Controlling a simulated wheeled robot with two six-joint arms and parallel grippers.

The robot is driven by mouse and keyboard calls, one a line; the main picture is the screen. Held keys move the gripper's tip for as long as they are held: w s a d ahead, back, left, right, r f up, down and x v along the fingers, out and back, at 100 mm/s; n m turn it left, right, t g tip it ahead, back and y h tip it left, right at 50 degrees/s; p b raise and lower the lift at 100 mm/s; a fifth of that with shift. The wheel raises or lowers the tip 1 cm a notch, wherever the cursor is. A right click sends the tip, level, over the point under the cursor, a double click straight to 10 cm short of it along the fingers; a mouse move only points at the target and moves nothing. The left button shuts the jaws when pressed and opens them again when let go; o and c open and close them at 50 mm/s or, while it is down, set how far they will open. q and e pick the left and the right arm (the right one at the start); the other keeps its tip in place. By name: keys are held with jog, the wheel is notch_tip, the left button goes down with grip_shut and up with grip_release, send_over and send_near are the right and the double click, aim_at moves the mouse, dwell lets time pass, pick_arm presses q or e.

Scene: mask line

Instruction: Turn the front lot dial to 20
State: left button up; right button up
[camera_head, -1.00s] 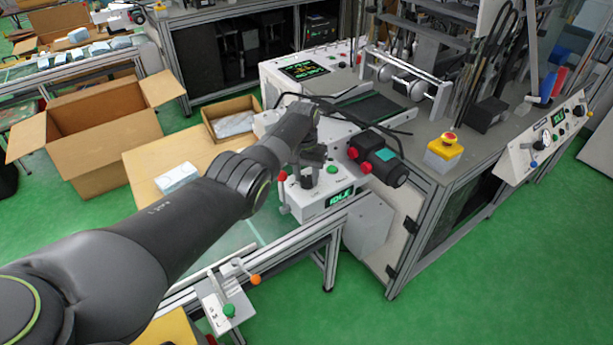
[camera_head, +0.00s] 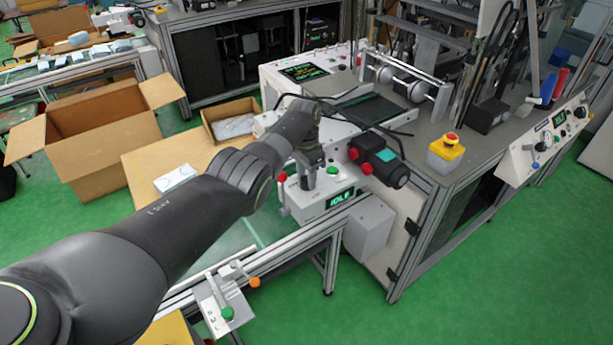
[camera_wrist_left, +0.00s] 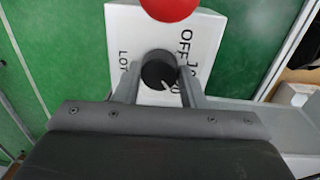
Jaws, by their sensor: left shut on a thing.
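The front lot dial (camera_wrist_left: 158,72) is a black round knob with a white pointer mark, on a white panel (camera_wrist_left: 122,25) printed OFF, 10, LOT and a partly covered number. Its pointer slants to the lower right in the left wrist view, toward the partly covered number; the exact setting is not clear. My left gripper (camera_wrist_left: 160,80) is shut on the dial, one finger on each side. In the head view my left gripper (camera_head: 311,176) reaches down at the white control box (camera_head: 325,203) with a green IDLE display, and hides the dial. My right gripper is not in view.
A red knob (camera_wrist_left: 169,8) sits close beyond the dial. A green button (camera_head: 332,171) and a black device with red knobs (camera_head: 378,160) are right of my gripper. An open cardboard box (camera_head: 100,130) stands left. Green floor is free at the lower right.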

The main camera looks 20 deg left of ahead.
aim_at(306, 178)
pick_arm(q)
jog(key=shift+w+r, duration=0.1)
dwell(0.3)
jog(key=o, duration=1)
jog(key=shift+r, duration=0.4)
notch_tip(306, 178, up, 4)
jog(key=shift+w+a+r+p, duration=0.1)
jog(key=shift+r+p, duration=0.1)
jog(key=shift+p, duration=0.35)
jog(key=r, duration=0.4)
jog(key=r+b, duration=0.1)
jog(key=r, duration=0.7)
jog(key=shift+w+a+b, duration=0.1)
jog(key=shift+a+b, duration=0.15)
jog(key=shift+b, duration=0.15)
